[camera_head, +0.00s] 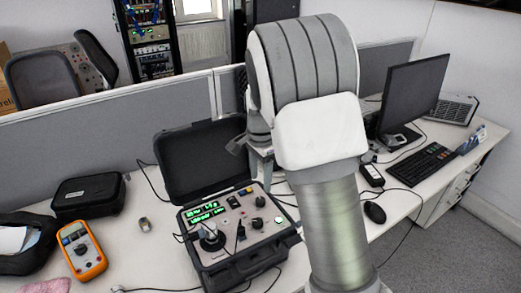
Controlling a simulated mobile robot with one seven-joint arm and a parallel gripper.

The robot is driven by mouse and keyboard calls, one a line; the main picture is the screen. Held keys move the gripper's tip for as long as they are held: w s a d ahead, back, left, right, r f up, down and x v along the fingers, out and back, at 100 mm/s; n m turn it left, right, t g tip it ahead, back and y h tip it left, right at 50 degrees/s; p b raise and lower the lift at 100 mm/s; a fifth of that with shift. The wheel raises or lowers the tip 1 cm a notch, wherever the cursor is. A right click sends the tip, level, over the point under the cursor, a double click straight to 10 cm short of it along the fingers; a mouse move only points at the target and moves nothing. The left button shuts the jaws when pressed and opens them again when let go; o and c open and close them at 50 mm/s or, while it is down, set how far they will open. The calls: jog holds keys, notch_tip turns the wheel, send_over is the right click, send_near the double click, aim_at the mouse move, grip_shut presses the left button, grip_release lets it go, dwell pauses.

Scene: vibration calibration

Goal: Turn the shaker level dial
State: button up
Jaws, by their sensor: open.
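The shaker calibrator is an open black case (203,166) on the desk. Its grey panel (228,238) carries green lit displays (204,212), a round dark dial (257,223) at the right, a smaller knob (260,202) above it, and a round mount (211,239) at the front left. The labels are too small to read, so I cannot tell which knob is the level dial. My gripper (252,160) is open, above the back right of the case and apart from the knobs. My arm hides part of the gripper and the desk behind it.
An orange multimeter (81,250) and a black pouch (88,195) lie to the left. A monitor (413,95), keyboard (422,164) and mouse (375,213) stand on the right. Cables run around the case. A grey partition (110,138) stands behind the desk.

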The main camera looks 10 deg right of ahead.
notch_tip(320, 180, up, 10)
jog(key=shift+p, duration=0.4)
jog(key=s+r+n+t, duration=0.3)
jog(key=s+r+n, duration=0.45)
jog(key=s, duration=0.65)
jog(key=s+n+t, duration=0.2)
jog(key=s+n, duration=0.4)
jog(key=s, duration=0.6)
jog(key=shift+s+d+f+t, duration=0.15)
jog(key=shift+s+f+t, duration=0.2)
jog(key=shift+f, duration=0.1)
